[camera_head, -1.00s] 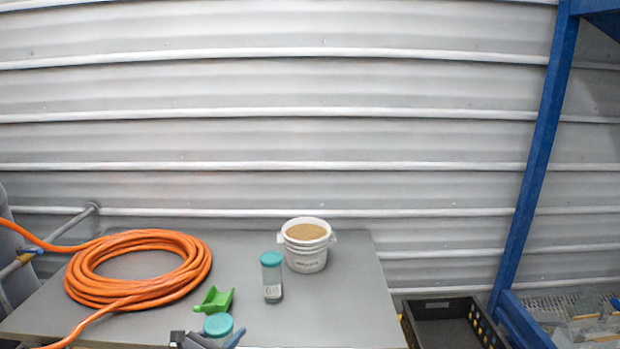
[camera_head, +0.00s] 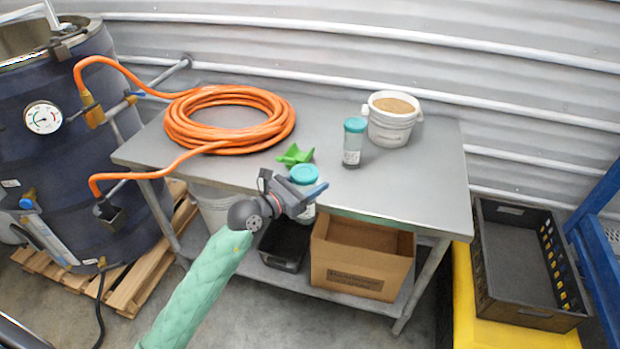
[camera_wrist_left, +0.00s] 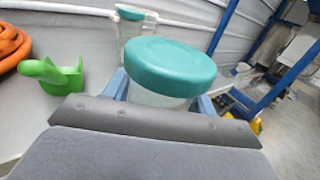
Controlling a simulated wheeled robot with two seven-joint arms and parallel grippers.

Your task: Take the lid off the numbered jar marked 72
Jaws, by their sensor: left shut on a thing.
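My left gripper (camera_head: 295,185) is at the table's front edge, shut on a clear jar (camera_wrist_left: 150,97) with a teal lid (camera_head: 304,173). In the left wrist view the blue fingers sit on either side of the jar body, below the lid (camera_wrist_left: 170,65). The lid is on the jar, and no number shows on this jar. A second clear jar (camera_head: 352,157) with a teal lid stands upright further back on the table; it also shows in the left wrist view (camera_wrist_left: 130,28). Its label is too small to read surely. My right gripper is not in view.
A green scoop (camera_head: 295,155) lies just behind the held jar. A white bucket of brown material (camera_head: 390,130) and a coiled orange hose (camera_head: 215,145) are on the grey table (camera_head: 415,185). A black crate (camera_head: 530,313) stands at right. The table's right front is clear.

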